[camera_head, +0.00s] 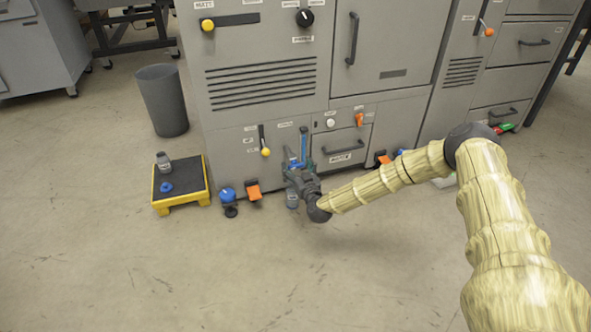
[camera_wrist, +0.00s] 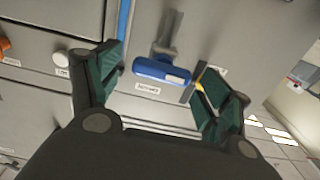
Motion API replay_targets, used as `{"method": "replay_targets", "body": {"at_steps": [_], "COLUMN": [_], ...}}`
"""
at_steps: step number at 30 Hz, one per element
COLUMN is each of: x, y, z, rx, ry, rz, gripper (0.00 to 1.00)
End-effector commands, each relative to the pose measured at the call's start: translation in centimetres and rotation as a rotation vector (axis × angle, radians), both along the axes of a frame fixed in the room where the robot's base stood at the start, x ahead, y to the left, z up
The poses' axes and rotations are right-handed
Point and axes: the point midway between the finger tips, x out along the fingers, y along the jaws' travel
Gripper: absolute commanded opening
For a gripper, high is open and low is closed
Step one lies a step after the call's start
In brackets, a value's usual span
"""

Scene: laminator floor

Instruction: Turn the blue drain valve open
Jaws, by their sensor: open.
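The blue drain valve handle (camera_wrist: 162,70) is a short blue bar on a grey stem at the machine's front panel. It lies between my gripper's two green-padded fingers (camera_wrist: 163,78) in the wrist view.
A yellow-knobbed lever (camera_head: 265,152) is close left of my gripper; a white knob (camera_head: 330,123) and orange handle (camera_head: 359,119) are to its right. A yellow-edged platform (camera_head: 206,198) and bin (camera_head: 163,100) stand left. Front floor is clear.

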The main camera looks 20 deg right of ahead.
Motion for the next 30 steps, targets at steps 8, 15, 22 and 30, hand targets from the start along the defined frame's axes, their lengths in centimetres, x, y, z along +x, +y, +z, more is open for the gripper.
{"method": "replay_targets", "body": {"at_steps": [8, 15, 22, 30], "x": [1.7, 1.8, 1.8, 1.8], "y": [0.1, 0.1, 0.1, 0.1], "z": [0.0, 0.0, 0.0, 0.1], "rx": [0.000, 0.000, 0.000, 0.006], "ry": [0.000, 0.000, 0.000, 0.000], "rz": [0.000, 0.001, 0.001, 0.000], "gripper": [0.79, 0.79, 0.42, 0.32]}}
